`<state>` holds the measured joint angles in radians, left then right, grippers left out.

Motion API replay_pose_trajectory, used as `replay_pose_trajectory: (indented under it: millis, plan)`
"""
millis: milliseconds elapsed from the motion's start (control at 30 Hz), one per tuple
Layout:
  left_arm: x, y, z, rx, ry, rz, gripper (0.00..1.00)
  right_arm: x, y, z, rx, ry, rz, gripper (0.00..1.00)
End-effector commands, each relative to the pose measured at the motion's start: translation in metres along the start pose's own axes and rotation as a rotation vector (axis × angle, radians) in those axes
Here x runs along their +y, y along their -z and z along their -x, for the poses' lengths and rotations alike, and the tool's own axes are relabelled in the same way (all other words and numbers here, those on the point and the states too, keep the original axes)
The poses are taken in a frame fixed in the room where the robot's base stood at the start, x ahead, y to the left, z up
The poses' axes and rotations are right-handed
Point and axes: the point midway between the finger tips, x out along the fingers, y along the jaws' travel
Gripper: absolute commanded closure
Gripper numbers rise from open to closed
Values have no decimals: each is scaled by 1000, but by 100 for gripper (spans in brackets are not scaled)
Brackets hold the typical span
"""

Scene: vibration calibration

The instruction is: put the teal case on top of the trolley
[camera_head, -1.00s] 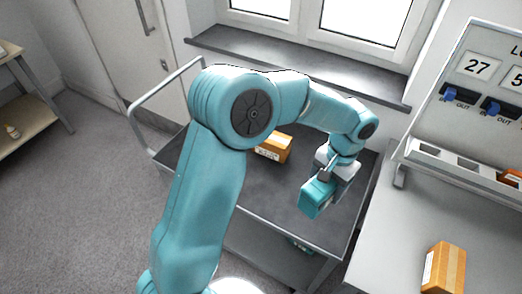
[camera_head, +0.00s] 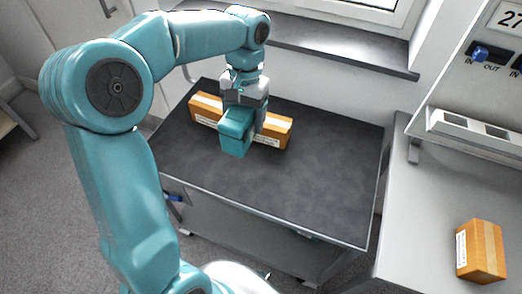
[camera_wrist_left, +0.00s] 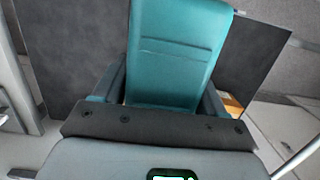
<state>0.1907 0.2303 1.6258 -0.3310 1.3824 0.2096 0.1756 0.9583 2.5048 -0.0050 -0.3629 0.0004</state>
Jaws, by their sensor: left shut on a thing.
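The teal case (camera_head: 235,132) is held in my left gripper (camera_head: 243,112), over the rear left part of the trolley's dark top (camera_head: 310,180). In the left wrist view the case (camera_wrist_left: 175,55) sits between the two dark fingers of the gripper (camera_wrist_left: 163,92), which are shut on its sides. The trolley top also shows behind it there (camera_wrist_left: 75,50). I cannot tell whether the case's underside touches the trolley top. My right gripper is not in view.
Orange-brown cardboard shows on the trolley left of the case (camera_head: 205,108) and right of it (camera_head: 276,131); the gripper hides whether it is one box or two. The trolley's middle and right are clear. Another box (camera_head: 481,251) stands on the grey bench (camera_head: 430,215) at right.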

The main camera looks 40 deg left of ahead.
Motion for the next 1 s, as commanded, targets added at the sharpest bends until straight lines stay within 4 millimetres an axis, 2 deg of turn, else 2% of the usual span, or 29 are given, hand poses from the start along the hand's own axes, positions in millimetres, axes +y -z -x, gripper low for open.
replay_pose_trajectory:
  millis: [167, 500, 600, 767, 1000]
  plan:
    - [-3, 0, -31, -7, -2, 11, 78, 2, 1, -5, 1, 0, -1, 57]
    - [-2, 16, -124, -7, -1, 10, 78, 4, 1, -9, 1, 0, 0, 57]
    - [-2, 19, -141, -4, -2, 10, 78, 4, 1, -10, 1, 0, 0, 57]
    - [-4, 22, -154, -2, -1, 10, 78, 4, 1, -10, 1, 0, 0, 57]
    - [-5, 27, -190, -3, -1, 10, 78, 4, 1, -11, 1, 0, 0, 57]
